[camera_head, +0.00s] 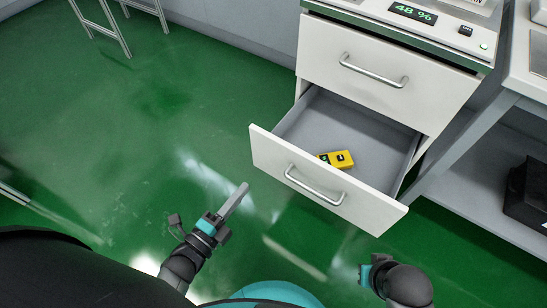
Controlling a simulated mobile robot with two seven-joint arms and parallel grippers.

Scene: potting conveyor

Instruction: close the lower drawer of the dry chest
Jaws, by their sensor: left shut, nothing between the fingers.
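The dry chest (437,145) stands at the upper right. Its lower drawer (264,149) is pulled well out, with a white front and a bar handle (316,186). A small yellow item (342,158) lies inside it. The upper drawer (330,65) is shut. My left gripper (240,192) is shut and empty, to the left of the lower drawer's front and apart from it in the picture. My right gripper (367,272) is at the bottom, below the drawer front; its fingers are not clear enough to judge.
A bench with a lower shelf (472,200) stands right of the chest, with a black box (528,203) on it. Green floor (130,120) is clear to the left. Metal legs (105,35) stand at the upper left.

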